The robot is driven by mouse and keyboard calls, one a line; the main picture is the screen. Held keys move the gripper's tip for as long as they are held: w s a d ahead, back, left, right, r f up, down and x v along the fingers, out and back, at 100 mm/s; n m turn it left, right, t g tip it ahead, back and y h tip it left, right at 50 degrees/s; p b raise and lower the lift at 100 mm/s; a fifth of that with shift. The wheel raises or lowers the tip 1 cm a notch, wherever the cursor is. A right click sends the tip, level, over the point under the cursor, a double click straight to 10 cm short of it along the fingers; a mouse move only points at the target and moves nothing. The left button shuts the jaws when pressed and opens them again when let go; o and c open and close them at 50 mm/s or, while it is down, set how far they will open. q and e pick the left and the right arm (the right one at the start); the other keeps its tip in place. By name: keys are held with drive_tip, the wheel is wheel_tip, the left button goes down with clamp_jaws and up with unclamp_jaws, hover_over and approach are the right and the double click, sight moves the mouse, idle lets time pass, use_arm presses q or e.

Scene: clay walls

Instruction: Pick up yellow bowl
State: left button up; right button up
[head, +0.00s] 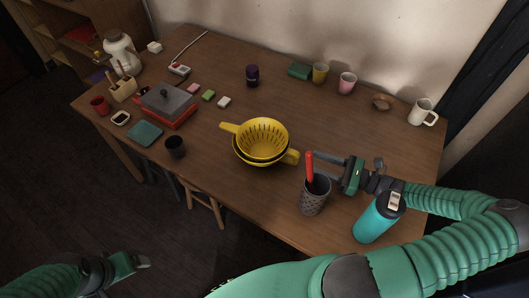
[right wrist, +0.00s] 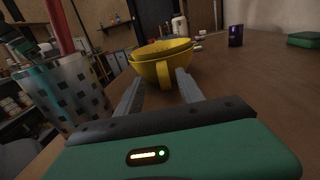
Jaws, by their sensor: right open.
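The yellow bowl (head: 246,151) is on the wooden table, with a yellow colander (head: 263,136) with slots and two handles nested in it. In the right wrist view the yellow bowl (right wrist: 163,72) and colander (right wrist: 164,48) stand ahead, a handle pointing toward me between the fingers. My right gripper (head: 316,163) is open and empty, to the right of the bowl and apart from it; its open fingers show in the right wrist view (right wrist: 158,92). My left gripper (head: 143,263) is low at the left, away from the table; its jaws are too unclear to judge.
A patterned cup (head: 314,198) with a red-handled utensil (head: 309,166) stands right beside my right gripper. A teal bottle (head: 377,220) stands near my right forearm. A dark cup (head: 175,147) is left of the bowl. The table between bowl and back wall is mostly clear.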

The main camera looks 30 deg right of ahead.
sight(297, 157)
wheel_tip(297, 157, down, 2)
drive_tip(key=shift+a, duration=0.15)
drive_tip(key=x, duration=0.7)
drive_tip(key=shift+w+d+b, duration=0.2)
drive_tip(key=shift+d+b, duration=0.1)
drive_tip(key=shift+b, duration=0.1)
drive_tip(key=shift+a+r, duration=0.15)
drive_tip(key=shift+a, duration=0.05)
drive_tip(key=shift+d, duration=0.2)
drive_tip(key=c, duration=0.8)
clamp_jaws()
